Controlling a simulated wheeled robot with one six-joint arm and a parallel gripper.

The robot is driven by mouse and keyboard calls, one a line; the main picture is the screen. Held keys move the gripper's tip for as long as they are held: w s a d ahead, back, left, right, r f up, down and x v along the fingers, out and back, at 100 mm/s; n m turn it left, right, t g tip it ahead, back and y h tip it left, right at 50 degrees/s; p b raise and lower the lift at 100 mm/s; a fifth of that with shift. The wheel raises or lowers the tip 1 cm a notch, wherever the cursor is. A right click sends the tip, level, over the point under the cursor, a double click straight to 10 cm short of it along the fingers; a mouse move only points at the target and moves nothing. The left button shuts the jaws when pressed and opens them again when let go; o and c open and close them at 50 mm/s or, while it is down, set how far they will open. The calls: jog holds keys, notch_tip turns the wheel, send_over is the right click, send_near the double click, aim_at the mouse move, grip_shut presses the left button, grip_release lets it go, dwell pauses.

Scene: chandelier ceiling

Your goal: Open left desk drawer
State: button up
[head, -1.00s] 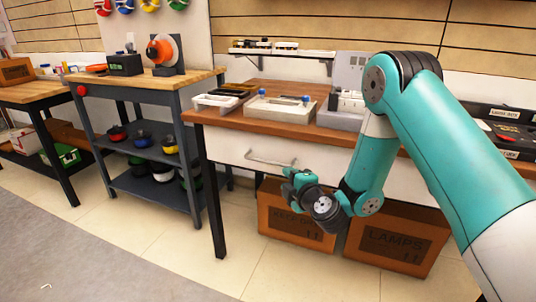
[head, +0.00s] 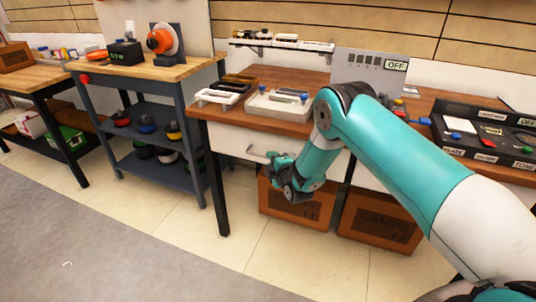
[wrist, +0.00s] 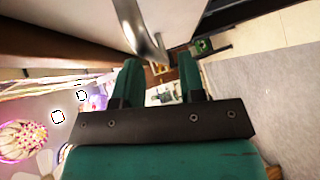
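The left desk drawer (head: 228,139) is a white front under the brown desktop and looks shut. Its metal bar handle (head: 256,155) shows only in part, as my arm covers its right end. My gripper (head: 270,157) is at the handle's right part, in front of the drawer. In the wrist view, my gripper (wrist: 159,66) has its two green fingers apart, with nothing clamped between them. The curved metal handle (wrist: 143,35) comes down toward the gap between the fingertips, nearer the left one. Whether it touches a finger, I cannot tell.
On the desk (head: 270,75) are white trays (head: 222,97) and a box of labelled switches (head: 487,133). Two brown boxes stand below, one marked LAMPS (head: 380,222). A grey shelf cart (head: 150,170) stands left. The floor in front is clear.

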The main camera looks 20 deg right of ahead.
jog(key=shift+x, duration=1.6)
grip_shut()
jog(key=shift+a+f, duration=0.1)
